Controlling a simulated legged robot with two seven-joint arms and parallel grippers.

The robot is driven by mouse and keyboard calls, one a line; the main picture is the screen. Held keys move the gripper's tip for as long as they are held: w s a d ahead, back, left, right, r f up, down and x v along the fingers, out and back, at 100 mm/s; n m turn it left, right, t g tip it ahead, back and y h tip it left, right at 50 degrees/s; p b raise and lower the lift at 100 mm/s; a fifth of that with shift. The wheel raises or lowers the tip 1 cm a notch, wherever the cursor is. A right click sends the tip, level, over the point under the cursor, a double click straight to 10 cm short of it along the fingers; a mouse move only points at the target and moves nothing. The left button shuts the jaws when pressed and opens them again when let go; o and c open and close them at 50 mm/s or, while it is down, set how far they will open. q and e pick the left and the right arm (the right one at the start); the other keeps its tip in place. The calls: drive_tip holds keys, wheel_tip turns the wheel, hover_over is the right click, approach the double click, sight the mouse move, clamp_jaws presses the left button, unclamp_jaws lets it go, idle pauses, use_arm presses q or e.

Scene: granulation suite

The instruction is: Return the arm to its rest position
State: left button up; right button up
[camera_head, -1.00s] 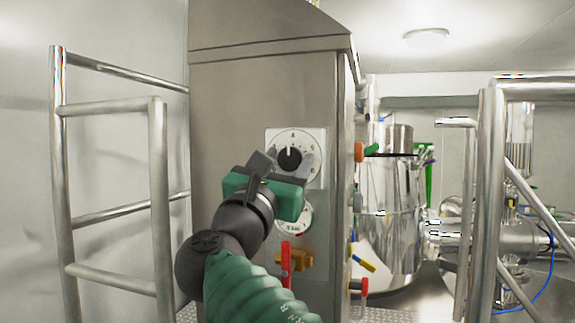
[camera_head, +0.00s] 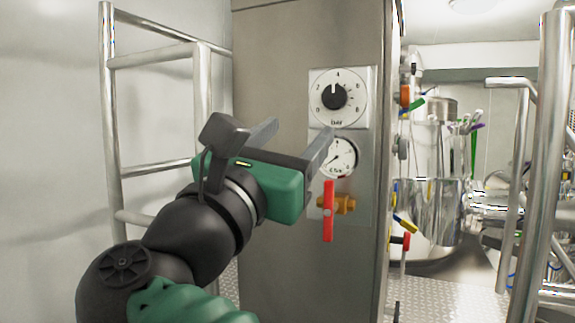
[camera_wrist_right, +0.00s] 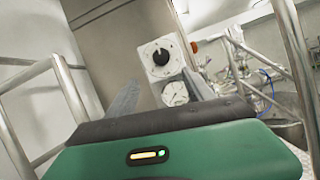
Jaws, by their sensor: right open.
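My right gripper (camera_head: 295,140) is open and empty in front of the steel cabinet (camera_head: 280,50). Its two grey fingers point toward the cabinet's panel, apart from each other. The black dial knob (camera_head: 334,96) on its white numbered face is above and to the right of the fingers, with its pointer near the top. The right finger overlaps the left edge of the round gauge (camera_head: 341,158) in the head view. In the right wrist view the knob (camera_wrist_right: 161,57) and gauge (camera_wrist_right: 175,94) show beyond the spread fingers. My left gripper is not in view.
A red-handled valve (camera_head: 328,212) with a brass body sits below the gauge. Steel railings stand at the left (camera_head: 110,120) and right (camera_head: 548,150). A shiny steel vessel (camera_head: 430,190) stands behind at the right. Coloured handles stick out from the cabinet's right side.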

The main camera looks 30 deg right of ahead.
drive_tip(key=shift+v, duration=0.95)
drive_tip(key=shift+d, duration=0.1)
drive_tip(key=w+d+f+m+g+y+b, duration=0.1)
drive_tip(key=w+f+y, duration=0.25)
drive_tip(key=f, duration=0.95)
drive_tip(key=w+f+g+y+b, duration=0.1)
drive_tip(key=w+f+y, duration=0.25)
drive_tip(key=f, duration=0.95)
drive_tip(key=w+d+f+m+g+y+b, duration=0.1)
drive_tip(key=w+f+y+b, duration=0.3)
drive_tip(key=f, duration=0.8)
drive_tip(key=s+f+m+g+y, duration=0.2)
drive_tip(key=s+f+m, duration=0.4)
drive_tip(key=f, duration=0.7)
drive_tip(key=s+f+m+g+y+b, duration=0.1)
drive_tip(key=s+f+m, duration=0.5)
drive_tip(key=f, duration=0.7)
drive_tip(key=s+a+f+m+g+y, duration=0.1)
drive_tip(key=s+f+m+g+y, duration=0.2)
drive_tip(key=s+f+m, duration=0.3)
wheel_tip(320, 180, down, 7)
drive_tip(key=m+g, duration=0.1)
drive_tip(key=m, duration=0.2)
drive_tip(key=shift+g+y+b, duration=0.35)
drive_tip(key=shift+g+y, duration=0.05)
